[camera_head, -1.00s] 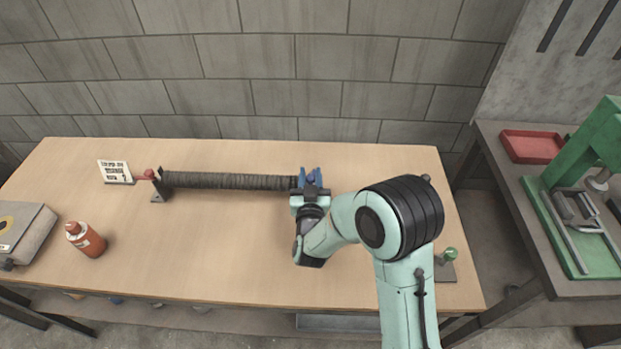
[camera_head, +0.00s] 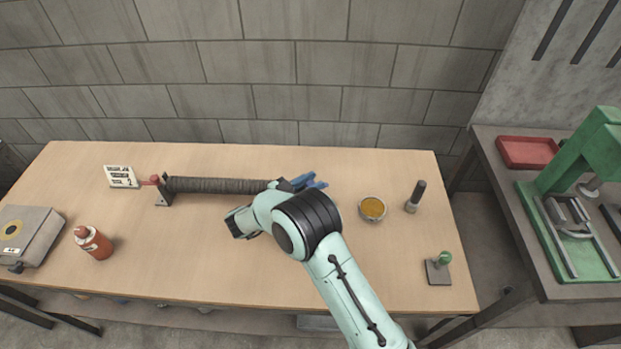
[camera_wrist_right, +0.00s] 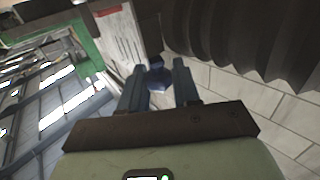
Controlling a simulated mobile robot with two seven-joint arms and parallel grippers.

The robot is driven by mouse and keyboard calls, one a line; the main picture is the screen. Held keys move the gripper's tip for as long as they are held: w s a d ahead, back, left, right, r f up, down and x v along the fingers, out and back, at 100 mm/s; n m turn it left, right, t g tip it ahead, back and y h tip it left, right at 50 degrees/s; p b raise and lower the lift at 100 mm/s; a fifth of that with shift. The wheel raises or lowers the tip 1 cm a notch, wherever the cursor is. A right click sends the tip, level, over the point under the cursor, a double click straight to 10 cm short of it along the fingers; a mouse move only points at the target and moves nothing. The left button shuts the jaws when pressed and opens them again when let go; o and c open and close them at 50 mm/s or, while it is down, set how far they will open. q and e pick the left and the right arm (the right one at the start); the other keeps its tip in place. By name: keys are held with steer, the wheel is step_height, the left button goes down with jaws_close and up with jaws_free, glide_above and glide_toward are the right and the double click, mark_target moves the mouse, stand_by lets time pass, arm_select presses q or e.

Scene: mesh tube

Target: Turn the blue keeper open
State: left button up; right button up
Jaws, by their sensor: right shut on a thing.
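The blue keeper (camera_head: 309,181) is at the right end of the dark ribbed mesh tube (camera_head: 220,185), its prongs slanting toward the right. My right arm partly covers it and hides the gripper's fingers in the head view. In the right wrist view, my right gripper (camera_wrist_right: 158,82) has its two fingers on either side of a small blue part (camera_wrist_right: 158,75), which looks like the keeper, and is shut on it. The tube's ribs (camera_wrist_right: 240,35) fill the upper right of that view. My left gripper is not in view.
A yellow-filled bowl (camera_head: 372,208), dark-handled tool (camera_head: 415,197) and green-knobbed plate (camera_head: 439,268) are right. The front middle is clear.

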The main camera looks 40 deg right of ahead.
steer(key=m+g+p, duration=0.1)
steer(key=m+g, duration=0.1)
steer(key=g, duration=0.1)
steer(key=m+g+p, duration=0.1)
steer(key=shift+w+d+r+g+y+p, duration=0.1)
steer(key=shift+w+r+g+y+p, duration=0.05)
steer(key=shift+r+g+y+p, duration=0.2)
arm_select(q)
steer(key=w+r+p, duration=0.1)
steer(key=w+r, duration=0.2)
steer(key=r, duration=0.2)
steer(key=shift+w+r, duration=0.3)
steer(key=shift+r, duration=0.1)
arm_select(e)
steer(key=shift+f+m+g+y, duration=0.2)
steer(key=shift+m+g+y, duration=0.35)
steer(key=shift+m+g, duration=0.55)
steer(key=o, duration=0.9)
steer(key=shift+o, duration=0.2)
steer(key=shift+f, duration=0.1)
